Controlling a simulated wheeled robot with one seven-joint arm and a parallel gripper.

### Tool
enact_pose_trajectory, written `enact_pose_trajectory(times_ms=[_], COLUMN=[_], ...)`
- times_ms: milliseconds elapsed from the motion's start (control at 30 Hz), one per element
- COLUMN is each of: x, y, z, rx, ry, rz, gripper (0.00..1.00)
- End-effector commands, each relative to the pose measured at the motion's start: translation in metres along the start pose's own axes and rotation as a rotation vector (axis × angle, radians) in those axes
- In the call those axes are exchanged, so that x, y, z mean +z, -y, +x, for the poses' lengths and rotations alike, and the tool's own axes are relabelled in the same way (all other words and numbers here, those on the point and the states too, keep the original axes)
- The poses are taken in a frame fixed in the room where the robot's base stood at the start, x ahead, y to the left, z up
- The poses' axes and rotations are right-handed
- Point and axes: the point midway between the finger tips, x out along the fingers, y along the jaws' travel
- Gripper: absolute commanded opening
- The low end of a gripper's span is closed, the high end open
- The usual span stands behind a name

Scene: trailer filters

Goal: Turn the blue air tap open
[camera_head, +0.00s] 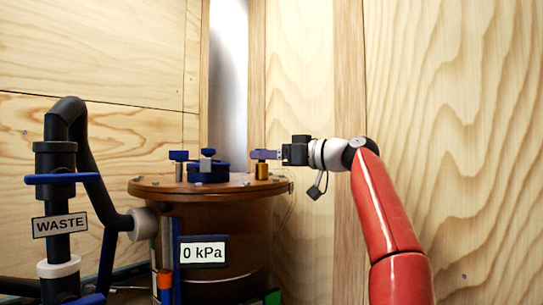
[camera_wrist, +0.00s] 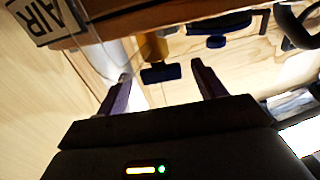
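The blue air tap (camera_wrist: 161,73) shows in the wrist view as a blue handle on a brass body (camera_wrist: 154,46), near a sign reading AIR (camera_wrist: 47,18). In the head view its brass body (camera_head: 262,172) stands at the right edge of the vessel's lid, with the handle largely hidden by my fingers. My gripper (camera_head: 258,154) reaches in from the right at handle height. Its two purple fingers are spread apart in the wrist view. The handle appears between and just beyond the fingertips, with a gap visible on both sides; contact is not visible.
The brown vessel lid (camera_head: 150,188) carries other blue-handled fittings (camera_head: 208,172) left of my gripper. A gauge reads 0 kPa (camera_head: 203,252). Black pipes with a WASTE label (camera_head: 60,225) stand at left. Wooden walls (camera_head: 455,120) close in behind and at right.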

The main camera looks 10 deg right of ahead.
Motion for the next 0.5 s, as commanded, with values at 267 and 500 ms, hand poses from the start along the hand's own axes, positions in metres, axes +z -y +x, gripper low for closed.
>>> enact_pose_trajectory(times_ms=[267,500], x=[0.000,0.002], y=[0.000,-0.001], z=[-0.003,-0.039], rx=[0.001,0.005], ry=[-0.001,-0.002], rz=[-0.001,-0.002], gripper=[0.69,0.69])
